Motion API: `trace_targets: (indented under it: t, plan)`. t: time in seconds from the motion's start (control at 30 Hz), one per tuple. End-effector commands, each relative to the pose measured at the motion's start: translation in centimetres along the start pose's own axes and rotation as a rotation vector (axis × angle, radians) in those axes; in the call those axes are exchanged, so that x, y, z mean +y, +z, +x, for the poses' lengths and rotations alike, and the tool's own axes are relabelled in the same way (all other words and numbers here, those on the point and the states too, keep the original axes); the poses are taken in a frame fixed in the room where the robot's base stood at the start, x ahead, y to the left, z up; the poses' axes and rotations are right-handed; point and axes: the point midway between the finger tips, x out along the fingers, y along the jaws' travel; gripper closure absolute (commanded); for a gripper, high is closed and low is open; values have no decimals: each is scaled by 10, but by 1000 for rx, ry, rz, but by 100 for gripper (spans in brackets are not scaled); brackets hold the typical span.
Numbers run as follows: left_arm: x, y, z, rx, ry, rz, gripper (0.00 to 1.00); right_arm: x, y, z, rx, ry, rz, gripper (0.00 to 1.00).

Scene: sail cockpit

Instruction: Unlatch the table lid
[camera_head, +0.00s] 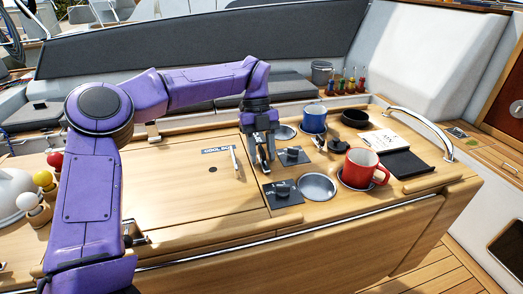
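The wooden table lid (170,190) lies flat and closed, with a "COOL BOX" label and a slim silver handle (234,158) near its right side. Right of the lid are two dark square plates with knobs, a rear one (293,156) and a front one (284,194). My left gripper (265,162) points down just left of the rear plate, close to the lid's right edge. Its fingers are small and partly overlap, so I cannot tell whether they are open or touching anything. My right gripper is out of view.
A red mug (362,169), a blue mug (314,119), a black round holder (355,118), a book (382,140) and a black pad (405,164) stand to the right. A steel rail (425,125) bounds the right end. Knobbed pegs and a white pot (14,190) are at left.

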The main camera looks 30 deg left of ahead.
Motion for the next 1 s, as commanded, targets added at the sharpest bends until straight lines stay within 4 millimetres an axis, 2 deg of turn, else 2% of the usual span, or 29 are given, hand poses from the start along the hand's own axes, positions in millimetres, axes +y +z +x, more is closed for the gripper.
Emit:
trace_targets:
  t: [0.27, 0.37, 0.6, 0.7, 0.8, 1.0]
  plan:
    - [0, 0, -4, -5, -4, 2, 60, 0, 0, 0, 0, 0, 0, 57]
    - [-1, 0, -17, -8, -5, 1, 60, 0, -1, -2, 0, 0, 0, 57]
    - [-1, -1, -77, -7, -4, -2, 60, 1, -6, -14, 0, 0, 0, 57]
    - [-1, -2, -95, -5, -2, -2, 60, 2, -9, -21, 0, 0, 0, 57]
    - [0, -1, -104, -4, -2, -1, 60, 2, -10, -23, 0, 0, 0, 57]
    - [0, 0, -107, -3, -2, 2, 60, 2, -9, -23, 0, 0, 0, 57]
